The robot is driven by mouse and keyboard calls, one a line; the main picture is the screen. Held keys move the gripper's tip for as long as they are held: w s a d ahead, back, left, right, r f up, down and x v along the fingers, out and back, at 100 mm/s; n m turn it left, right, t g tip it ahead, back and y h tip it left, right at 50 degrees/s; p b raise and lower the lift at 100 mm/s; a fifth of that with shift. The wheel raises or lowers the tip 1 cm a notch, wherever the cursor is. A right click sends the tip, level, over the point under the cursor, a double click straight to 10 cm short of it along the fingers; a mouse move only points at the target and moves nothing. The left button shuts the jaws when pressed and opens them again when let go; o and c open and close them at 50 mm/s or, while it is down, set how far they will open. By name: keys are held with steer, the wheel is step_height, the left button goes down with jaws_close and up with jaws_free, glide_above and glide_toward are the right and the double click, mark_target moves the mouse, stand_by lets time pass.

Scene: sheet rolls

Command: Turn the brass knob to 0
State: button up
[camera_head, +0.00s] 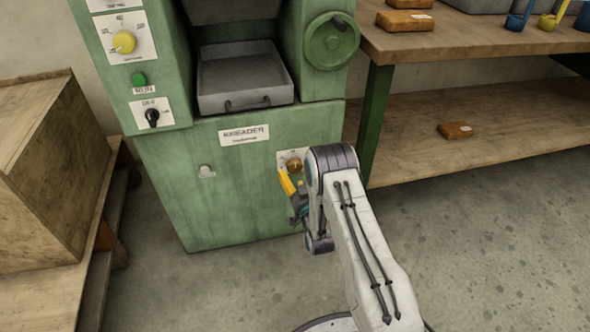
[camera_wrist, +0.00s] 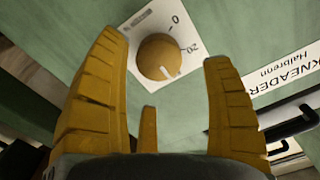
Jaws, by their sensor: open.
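The brass knob (camera_wrist: 158,57) sits on a white dial plate (camera_wrist: 139,17) on the green machine front. Its white pointer mark points toward the lower right in the wrist view, past the 20 and away from the 0. In the head view the knob (camera_head: 294,165) shows just left of my arm. My gripper (camera_wrist: 165,62) has yellow fingers spread apart, one at the knob's left and one at its right. It is open and appears apart from the knob. In the head view my gripper (camera_head: 289,185) is partly hidden by my arm.
The green kneader (camera_head: 240,185) carries a yellow knob (camera_head: 124,42), a green button (camera_head: 138,79), a black switch (camera_head: 152,117), a handwheel (camera_head: 331,41) and a grey tray (camera_head: 240,92). A wooden workbench (camera_head: 470,35) stands right. A wooden crate (camera_head: 50,170) stands left.

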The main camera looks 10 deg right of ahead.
mark_target(296, 168)
steer(key=shift+w+b, duration=0.65)
steer(key=shift+w, duration=1.45)
steer(key=shift+c, duration=0.2)
steer(key=c, duration=1.1)
